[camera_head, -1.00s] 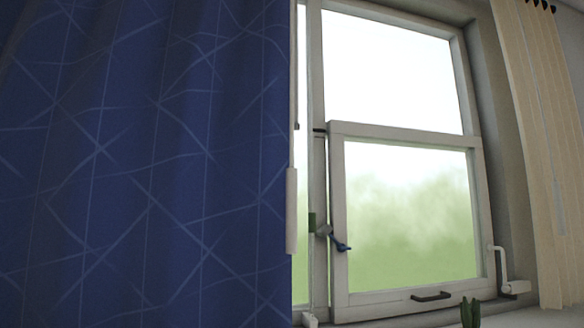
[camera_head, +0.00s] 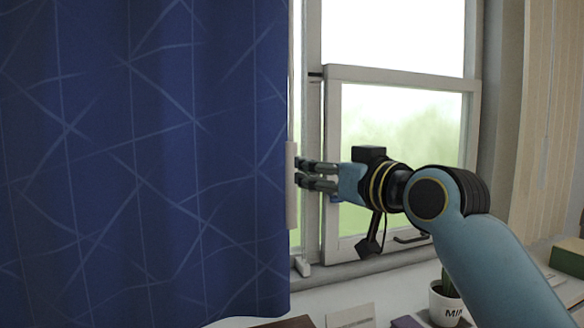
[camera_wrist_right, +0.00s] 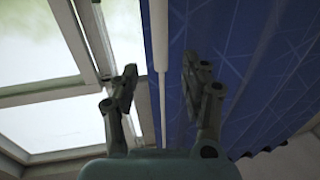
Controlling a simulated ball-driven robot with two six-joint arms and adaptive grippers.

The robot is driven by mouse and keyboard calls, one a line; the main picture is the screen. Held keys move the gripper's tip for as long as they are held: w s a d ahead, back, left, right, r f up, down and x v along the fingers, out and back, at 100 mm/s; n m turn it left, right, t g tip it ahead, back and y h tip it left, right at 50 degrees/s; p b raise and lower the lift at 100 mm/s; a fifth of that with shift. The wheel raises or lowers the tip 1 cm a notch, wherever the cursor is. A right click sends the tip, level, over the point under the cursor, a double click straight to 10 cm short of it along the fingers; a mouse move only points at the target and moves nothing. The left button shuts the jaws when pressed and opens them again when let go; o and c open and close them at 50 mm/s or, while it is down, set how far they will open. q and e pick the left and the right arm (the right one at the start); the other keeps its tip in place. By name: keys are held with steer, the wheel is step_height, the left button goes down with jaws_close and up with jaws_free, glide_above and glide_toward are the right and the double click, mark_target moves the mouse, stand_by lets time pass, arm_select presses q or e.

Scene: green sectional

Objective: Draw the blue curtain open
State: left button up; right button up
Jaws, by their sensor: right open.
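The blue curtain (camera_head: 150,150) hangs over the left half of the head view, covering what is behind it. A white wand (camera_head: 291,185) hangs along its right edge. My right gripper (camera_head: 300,174) reaches in from the right, with its fingertips at the wand and the curtain's edge. In the right wrist view my right gripper (camera_wrist_right: 158,80) is open. The white wand (camera_wrist_right: 160,60) shows between its two fingers there, not clamped. The blue curtain (camera_wrist_right: 240,70) is beside the right finger. My left gripper is not in view.
A white-framed window (camera_head: 400,75) stands behind my right arm. A beige curtain (camera_head: 540,130) hangs at the far right. On the sill below are a potted plant (camera_head: 448,303), a green box (camera_head: 568,258) and several books or boxes.

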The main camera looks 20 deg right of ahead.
mark_target(290, 167)
steer(key=p+x, duration=0.1)
steer(key=x, duration=0.8)
steer(key=shift+w+a+f+p, duration=0.1)
steer(key=shift+w+p, duration=0.05)
steer(key=shift+p, duration=0.15)
jaws_close()
steer(key=shift+w+f, duration=0.2)
